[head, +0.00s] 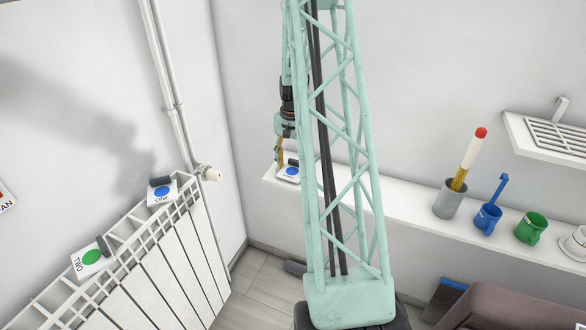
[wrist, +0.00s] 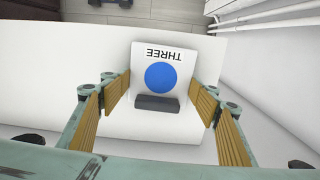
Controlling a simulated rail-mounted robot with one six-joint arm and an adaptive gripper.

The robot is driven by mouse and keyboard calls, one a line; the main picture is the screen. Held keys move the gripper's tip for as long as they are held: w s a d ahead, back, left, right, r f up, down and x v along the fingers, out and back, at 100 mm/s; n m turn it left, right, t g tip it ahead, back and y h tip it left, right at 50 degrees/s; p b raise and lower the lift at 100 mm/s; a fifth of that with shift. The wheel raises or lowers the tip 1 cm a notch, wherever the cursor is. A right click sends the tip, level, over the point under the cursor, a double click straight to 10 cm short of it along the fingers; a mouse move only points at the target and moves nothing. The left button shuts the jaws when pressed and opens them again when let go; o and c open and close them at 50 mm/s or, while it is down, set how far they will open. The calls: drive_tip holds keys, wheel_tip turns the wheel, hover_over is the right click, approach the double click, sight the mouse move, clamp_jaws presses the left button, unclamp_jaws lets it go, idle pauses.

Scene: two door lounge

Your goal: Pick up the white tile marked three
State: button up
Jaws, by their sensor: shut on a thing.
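The white tile marked THREE (wrist: 141,88) has a blue disc and a dark bar along one edge. It is at the left end of the white wall shelf (head: 395,207), and partly shows in the head view (head: 291,179). My gripper (wrist: 162,106) is shut on it, with one tan finger pad on each side. In the head view my gripper (head: 280,157) points down at the tile, partly behind my mint lattice arm. I cannot tell whether the tile touches the shelf or is slightly above it.
Tiles marked ONE (head: 170,198) and TWO (head: 80,262) lie on the radiator (head: 165,255). Along the shelf stand a grey cup (head: 447,202) with a red-tipped stick, a blue mug (head: 487,219), a green mug (head: 530,228) and a white cup (head: 574,246). A vented upper shelf (head: 548,139) juts out at right.

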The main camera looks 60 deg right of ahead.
drive_tip(key=shift+r, duration=1.35)
drive_tip(key=shift+s+a+r, duration=0.15)
drive_tip(key=s+a+r+b, duration=0.1)
drive_tip(key=s+a, duration=0.9)
drive_tip(key=a, duration=0.1)
drive_tip(key=shift+a+r, duration=0.2)
drive_tip(key=shift+a, duration=0.2)
drive_tip(key=shift+s, duration=0.1)
